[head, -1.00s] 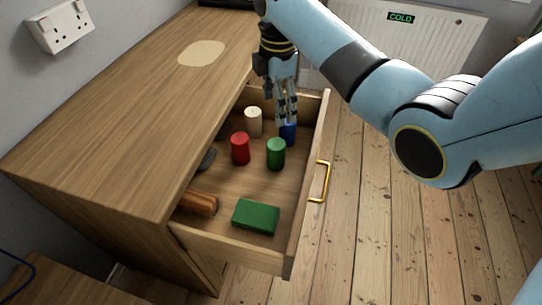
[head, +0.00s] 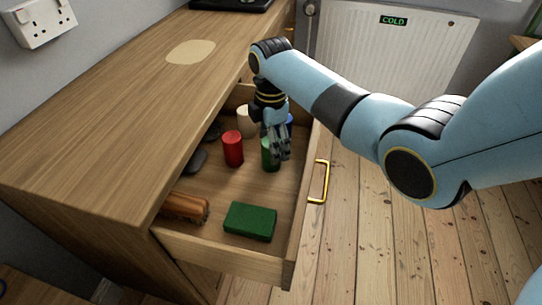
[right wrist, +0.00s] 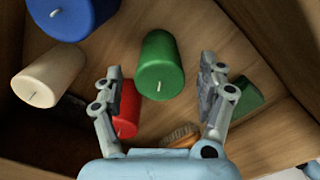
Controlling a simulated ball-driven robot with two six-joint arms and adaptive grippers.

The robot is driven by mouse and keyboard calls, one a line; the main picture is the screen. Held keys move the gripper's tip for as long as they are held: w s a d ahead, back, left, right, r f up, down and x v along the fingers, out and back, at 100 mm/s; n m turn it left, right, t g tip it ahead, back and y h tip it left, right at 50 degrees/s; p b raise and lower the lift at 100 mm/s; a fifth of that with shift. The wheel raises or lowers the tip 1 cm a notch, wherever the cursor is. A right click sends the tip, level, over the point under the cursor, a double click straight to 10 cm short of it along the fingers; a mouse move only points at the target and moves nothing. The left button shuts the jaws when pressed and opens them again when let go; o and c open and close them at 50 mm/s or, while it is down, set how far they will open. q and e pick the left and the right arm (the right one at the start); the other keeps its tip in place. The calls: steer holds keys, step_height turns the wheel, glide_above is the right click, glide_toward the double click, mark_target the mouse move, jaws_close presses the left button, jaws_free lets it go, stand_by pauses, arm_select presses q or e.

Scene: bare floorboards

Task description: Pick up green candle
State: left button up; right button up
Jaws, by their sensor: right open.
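The green candle (head: 268,157) stands upright in the open drawer, partly hidden behind my right gripper (head: 279,154) in the head view. In the right wrist view the green candle (right wrist: 160,68) lies ahead of and between the spread fingers of my right gripper (right wrist: 160,85), apart from both. The right gripper is open, empty and points down into the drawer. My left gripper is not in view.
In the drawer (head: 215,248), a red candle (head: 232,148) stands left of the green one; cream (head: 245,122) and blue (right wrist: 75,15) candles stand behind. A green block (head: 250,222), a brush (head: 185,207) and dark stones (head: 196,160) lie there too.

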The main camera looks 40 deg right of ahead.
step_height(320, 180, down, 2)
steer(key=shift+f, duration=0.1)
steer(key=shift+c, duration=0.2)
steer(key=c, duration=1.3)
